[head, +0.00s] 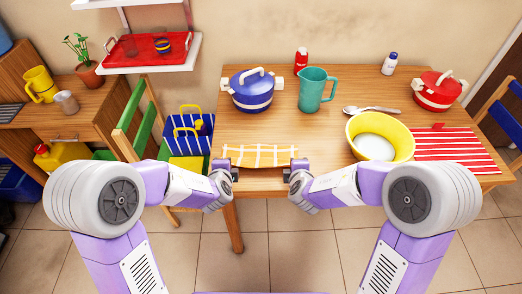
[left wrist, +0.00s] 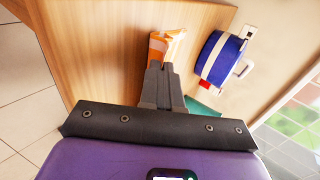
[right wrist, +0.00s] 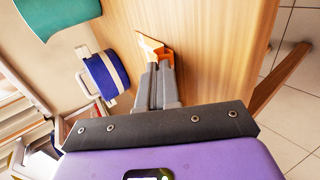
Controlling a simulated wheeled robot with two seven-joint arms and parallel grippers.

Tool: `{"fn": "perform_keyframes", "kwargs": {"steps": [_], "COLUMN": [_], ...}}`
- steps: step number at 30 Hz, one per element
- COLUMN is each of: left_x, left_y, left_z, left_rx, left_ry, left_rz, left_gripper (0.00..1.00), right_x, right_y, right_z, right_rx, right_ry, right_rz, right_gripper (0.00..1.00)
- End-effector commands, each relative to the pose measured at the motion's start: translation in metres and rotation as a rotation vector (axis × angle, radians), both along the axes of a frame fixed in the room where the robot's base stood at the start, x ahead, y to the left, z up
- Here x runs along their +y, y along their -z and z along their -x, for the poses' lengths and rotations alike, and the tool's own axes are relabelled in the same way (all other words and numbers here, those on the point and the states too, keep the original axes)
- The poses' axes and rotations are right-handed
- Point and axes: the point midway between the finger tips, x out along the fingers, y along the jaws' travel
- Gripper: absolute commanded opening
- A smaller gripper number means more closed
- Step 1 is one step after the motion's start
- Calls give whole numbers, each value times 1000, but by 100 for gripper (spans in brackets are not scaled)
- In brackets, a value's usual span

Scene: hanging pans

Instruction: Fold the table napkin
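The orange table napkin (head: 258,154) with white stripes is at the table's front edge, in the middle of the head view. It shows as a narrow strip, and I cannot tell how much of it rests on the table. My left gripper (head: 234,172) is shut on the napkin's left near corner. The napkin also shows beyond the fingers in the left wrist view (left wrist: 165,45). My right gripper (head: 290,174) is shut on its right near corner. The napkin also shows in the right wrist view (right wrist: 153,48). The fingers hide the pinched parts.
A blue pot (head: 251,95) and a teal pitcher (head: 313,92) stand behind the napkin. A yellow bowl (head: 372,143) and a red striped mat (head: 460,150) lie to the right. A spoon (head: 372,110) lies behind the bowl. Bare table lies between napkin and pot.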

Motion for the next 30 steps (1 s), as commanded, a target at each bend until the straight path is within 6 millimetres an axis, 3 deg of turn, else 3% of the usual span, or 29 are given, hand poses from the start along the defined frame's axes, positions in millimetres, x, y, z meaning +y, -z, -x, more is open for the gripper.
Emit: {"fn": "perform_keyframes", "kwargs": {"steps": [2,3,11,19,30], "left_x": [0,0,0,0,-1], "left_y": [0,0,0,-4,-54], "left_z": [0,0,0,1,30], "left_rx": [0,0,0,-1,-3], "left_ry": [0,0,0,-1,1], "left_rz": [0,0,0,1,3], "left_gripper": [0,8,47,47,47], "right_x": [0,0,0,0,0], "right_y": [0,0,0,-4,-54], "right_z": [0,0,0,1,30], "right_rx": [0,0,1,0,-3], "right_ry": [0,0,0,1,-1], "right_rz": [0,0,0,-1,-3], "right_gripper": [0,8,47,47,47]}}
